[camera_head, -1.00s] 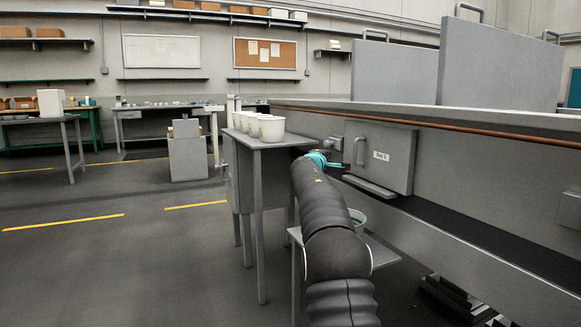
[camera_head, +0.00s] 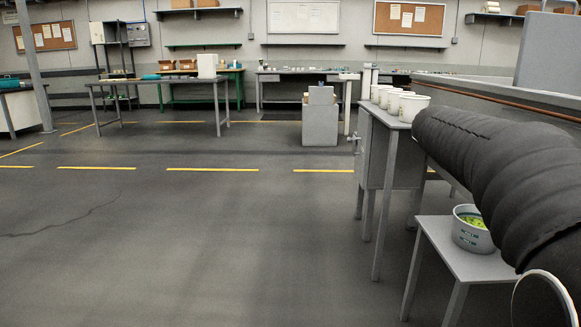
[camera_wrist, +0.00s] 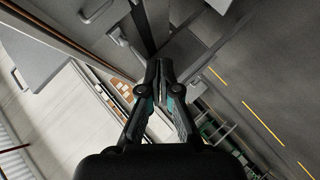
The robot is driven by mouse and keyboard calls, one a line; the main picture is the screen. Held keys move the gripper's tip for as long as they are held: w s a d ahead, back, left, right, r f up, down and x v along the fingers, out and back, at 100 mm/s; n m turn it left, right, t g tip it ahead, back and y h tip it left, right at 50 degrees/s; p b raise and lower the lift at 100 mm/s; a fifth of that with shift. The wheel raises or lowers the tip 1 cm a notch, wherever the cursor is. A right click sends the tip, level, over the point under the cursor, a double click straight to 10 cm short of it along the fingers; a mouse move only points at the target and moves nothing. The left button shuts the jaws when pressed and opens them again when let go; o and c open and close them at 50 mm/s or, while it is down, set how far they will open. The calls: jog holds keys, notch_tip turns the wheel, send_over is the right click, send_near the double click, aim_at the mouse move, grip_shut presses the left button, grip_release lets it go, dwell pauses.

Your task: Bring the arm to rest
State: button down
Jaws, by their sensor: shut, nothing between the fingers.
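My arm, in a ribbed black sleeve, reaches in from the right edge in the head view; its end is out of that picture. My gripper (camera_wrist: 166,75) shows in the wrist view. Its two dark fingers with teal parts meet at the tips, shut and empty. Beyond the fingertips lie grey surfaces and the floor, with nothing touching the gripper that I can see.
White cups (camera_head: 403,105) stand on a tall grey stand (camera_head: 386,118) beside my arm. A bucket (camera_head: 473,236) with green contents sits on a low table (camera_head: 440,235) below my arm. A grey pedestal box (camera_head: 320,125) stands farther back. The floor at left and centre is open.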

jog(key=s+a+f+m+g+y+p, duration=0.1)
jog(key=s+a+f, duration=0.4)
jog(key=s, duration=0.6)
jog(key=s+a+f+m+g+y+p, duration=0.1)
jog(key=s+a+f+y, duration=0.3)
jog(key=s+a, duration=0.5)
jog(key=s+a+f+m+g+y+p, duration=0.1)
jog(key=s+a+f+y+p, duration=0.2)
jog(key=s, duration=1)
jog(key=a+f, duration=0.3)
jog(key=a, duration=0.2)
jog(key=shift+s+f, duration=0.25)
jog(key=shift+s, duration=0.15)
